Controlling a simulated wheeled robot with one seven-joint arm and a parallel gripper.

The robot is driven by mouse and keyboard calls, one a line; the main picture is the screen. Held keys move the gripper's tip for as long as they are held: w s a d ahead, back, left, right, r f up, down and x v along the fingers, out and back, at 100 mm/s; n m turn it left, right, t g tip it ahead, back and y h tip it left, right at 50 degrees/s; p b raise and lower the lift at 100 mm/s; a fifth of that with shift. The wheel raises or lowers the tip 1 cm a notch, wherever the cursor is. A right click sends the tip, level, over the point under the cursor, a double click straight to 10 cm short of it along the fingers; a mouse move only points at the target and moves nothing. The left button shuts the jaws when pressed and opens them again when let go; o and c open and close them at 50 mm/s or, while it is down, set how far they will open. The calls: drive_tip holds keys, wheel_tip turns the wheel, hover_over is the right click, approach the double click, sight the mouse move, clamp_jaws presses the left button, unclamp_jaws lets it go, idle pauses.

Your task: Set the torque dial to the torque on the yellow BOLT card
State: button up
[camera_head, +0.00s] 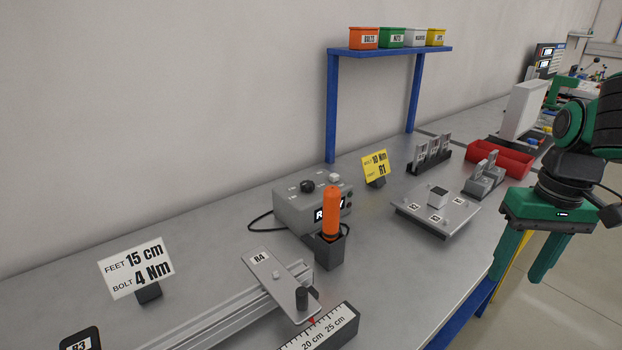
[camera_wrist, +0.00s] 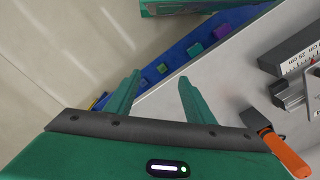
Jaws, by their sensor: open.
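The yellow card (camera_head: 374,165) stands on a dark block at the back of the bench; its large text looks like 10 Nm and R1, with the smaller words hard to read. Left of it is a grey control box (camera_head: 290,211) with a black dial (camera_head: 307,186) on top. The dial's marks are too small to read, and the box's display is partly hidden by an orange-handled tool (camera_head: 332,213) standing in a dark holder. My gripper (camera_head: 529,262) is open and empty at the bench's right front edge, well away from the dial; its fingers (camera_wrist: 158,95) also show apart in the wrist view.
A white card (camera_head: 137,268) reads FEET 15 cm, BOLT 4 Nm. A rail with plate R4 (camera_head: 262,262) and a ruler (camera_head: 325,332) lie in front. A grey panel (camera_head: 420,222) and red trays (camera_head: 510,160) stand right. A blue-post shelf (camera_head: 392,49) holds small bins.

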drive_tip(key=w+a+r+n, duration=0.3)
drive_tip(key=w+n, duration=0.1)
drive_tip(key=w, duration=0.3)
drive_tip(key=w+a+r+n, duration=0.2)
drive_tip(key=w+r+n, duration=0.15)
drive_tip(key=w, duration=0.35)
drive_tip(key=n, duration=2.3)
hover_over(309, 182)
drive_tip(key=shift+m, duration=0.25)
wheel_tip(309, 182, down, 9)
drive_tip(key=shift+w+a+r, duration=0.1)
drive_tip(key=c, duration=1.1)
